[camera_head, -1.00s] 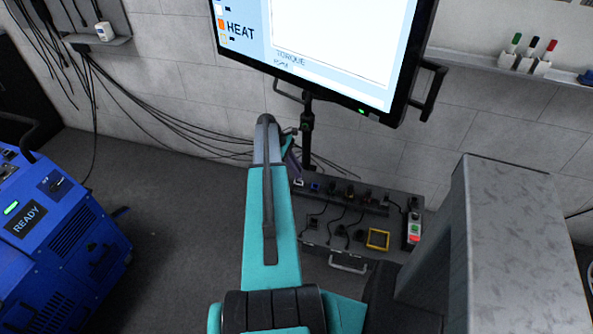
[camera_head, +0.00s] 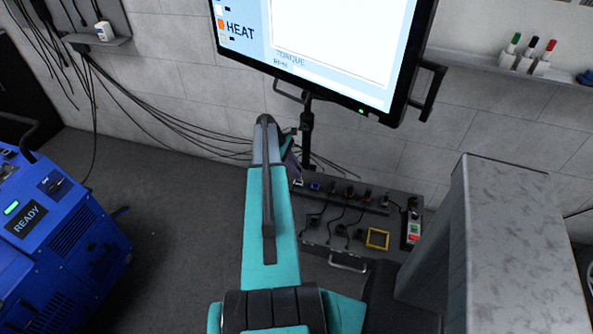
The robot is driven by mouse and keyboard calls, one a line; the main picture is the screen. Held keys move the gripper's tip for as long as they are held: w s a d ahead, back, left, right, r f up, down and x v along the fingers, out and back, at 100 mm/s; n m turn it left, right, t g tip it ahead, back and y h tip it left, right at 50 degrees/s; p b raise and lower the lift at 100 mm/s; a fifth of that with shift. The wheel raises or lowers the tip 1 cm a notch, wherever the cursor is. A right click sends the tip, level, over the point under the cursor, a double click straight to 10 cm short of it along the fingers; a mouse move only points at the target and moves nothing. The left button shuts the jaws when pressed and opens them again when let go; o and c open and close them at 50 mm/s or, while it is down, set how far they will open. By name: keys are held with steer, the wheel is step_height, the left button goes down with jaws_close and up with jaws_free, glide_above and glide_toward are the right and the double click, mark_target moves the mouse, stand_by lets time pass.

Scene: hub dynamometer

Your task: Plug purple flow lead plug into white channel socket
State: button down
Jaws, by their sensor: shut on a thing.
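The white channel socket (camera_head: 298,183) is at the left end of the row on the dark panel, low behind the monitor. My gripper (camera_head: 292,150) shows only in part past the right side of my teal arm, just above the panel's left end. A small purple piece, seemingly the purple flow lead plug (camera_head: 292,162), shows at its lower end, close above the white socket. The fingertips and the plug's front are mostly hidden, so I cannot tell whether plug and socket touch.
A blue socket (camera_head: 314,186) is right beside the white one, with several coloured sockets and black leads further right. The monitor (camera_head: 390,95) hangs above the panel (camera_head: 345,262). A grey block (camera_head: 515,240) stands at right, a blue machine (camera_head: 60,240) at left.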

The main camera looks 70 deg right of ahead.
steer(key=shift+f+b, duration=0.4)
steer(key=shift+f, duration=1)
steer(key=c, duration=1.6)
jaws_free()
steer(key=shift+r, duration=0.1)
steer(key=b+v, duration=0.2)
steer(key=v, duration=1.1)
steer(key=shift+w+r, duration=0.2)
steer(key=shift+r, duration=0.05)
